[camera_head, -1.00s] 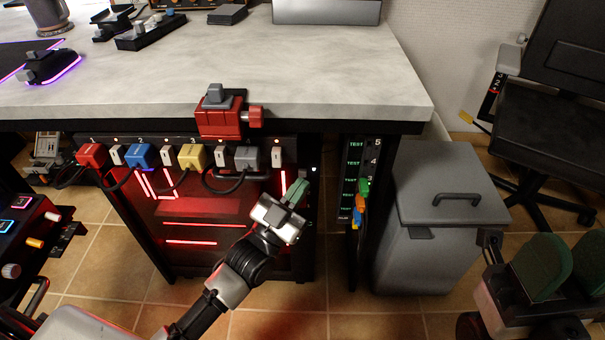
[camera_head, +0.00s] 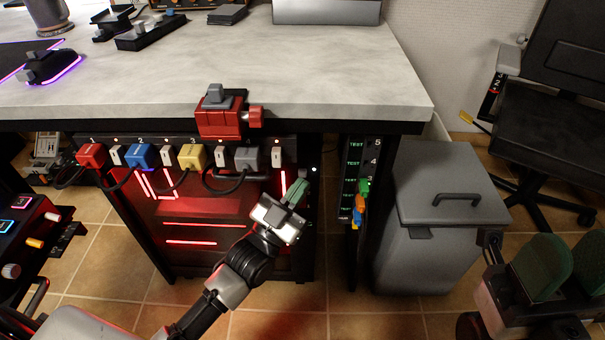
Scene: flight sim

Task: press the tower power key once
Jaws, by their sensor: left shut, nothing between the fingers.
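The tower (camera_head: 205,261) is a dark case with red light strips under the desk. A small white lit dot (camera_head: 314,169) shows near its upper right edge; I cannot tell for sure whether it is the power key. My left gripper (camera_head: 299,191) has green fingertips and is shut and empty. It points up in front of the tower's right side, with its tips just below and left of the dot. I cannot tell whether the tips touch anything. My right gripper (camera_head: 562,262) is at the lower right, its green pads apart, far from the tower.
A power strip with red (camera_head: 91,155), blue (camera_head: 139,157), yellow (camera_head: 192,157) and grey (camera_head: 247,158) plugs runs above the tower. A red clamp (camera_head: 220,118) grips the desk edge. A grey bin (camera_head: 430,265) and a black chair (camera_head: 555,160) stand to the right.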

